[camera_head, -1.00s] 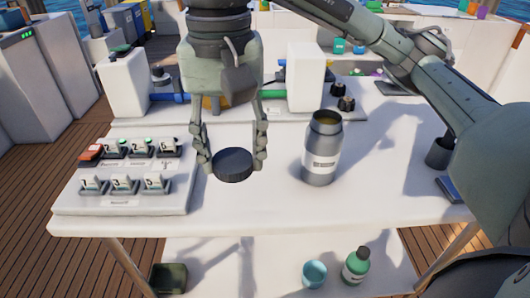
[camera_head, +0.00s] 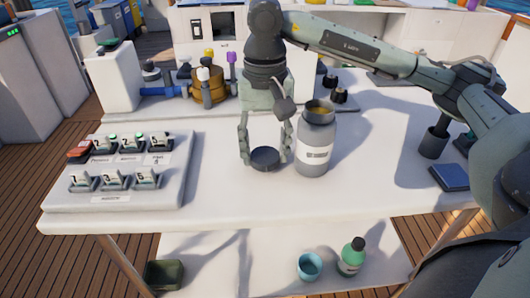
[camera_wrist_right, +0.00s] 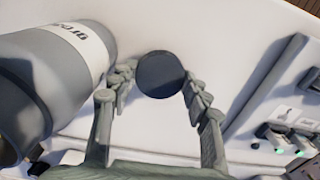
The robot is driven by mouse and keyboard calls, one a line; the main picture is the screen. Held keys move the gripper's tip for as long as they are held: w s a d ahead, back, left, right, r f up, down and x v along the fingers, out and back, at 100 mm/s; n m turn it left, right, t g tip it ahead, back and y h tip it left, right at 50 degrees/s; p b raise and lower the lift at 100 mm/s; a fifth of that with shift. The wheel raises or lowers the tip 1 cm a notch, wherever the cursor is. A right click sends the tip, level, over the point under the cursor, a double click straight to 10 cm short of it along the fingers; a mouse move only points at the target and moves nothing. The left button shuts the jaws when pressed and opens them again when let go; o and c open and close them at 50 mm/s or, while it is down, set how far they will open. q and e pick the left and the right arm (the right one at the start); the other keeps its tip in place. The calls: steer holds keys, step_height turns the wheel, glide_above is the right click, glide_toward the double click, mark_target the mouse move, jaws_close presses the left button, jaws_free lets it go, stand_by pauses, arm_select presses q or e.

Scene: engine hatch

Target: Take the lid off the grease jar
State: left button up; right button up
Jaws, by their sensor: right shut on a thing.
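The grease jar (camera_head: 316,146) is a grey can with a white label, standing upright on the white table. Its top is open and shows a yellowish inside. The lid (camera_head: 265,160), a flat dark disc, is apart from the jar, just to its left. My right gripper (camera_head: 265,156) points down with its fingers shut on the lid's sides, low over the table; I cannot tell whether the lid touches it. In the right wrist view the lid (camera_wrist_right: 161,74) sits between the fingertips (camera_wrist_right: 160,78), with the jar (camera_wrist_right: 52,82) at the left. My left gripper is not in view.
A sloped panel of numbered switches (camera_head: 118,180) stands at the left of the table. Pipes and a brass-coloured part (camera_head: 208,85) are behind. A dark cup (camera_head: 433,142) and a dark blue flat item (camera_head: 450,178) lie right. The table front is clear.

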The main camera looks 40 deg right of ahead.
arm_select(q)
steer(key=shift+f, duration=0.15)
arm_select(e)
steer(key=shift+f, duration=0.6)
steer(key=shift+f, duration=0.1)
steer(key=o, duration=1)
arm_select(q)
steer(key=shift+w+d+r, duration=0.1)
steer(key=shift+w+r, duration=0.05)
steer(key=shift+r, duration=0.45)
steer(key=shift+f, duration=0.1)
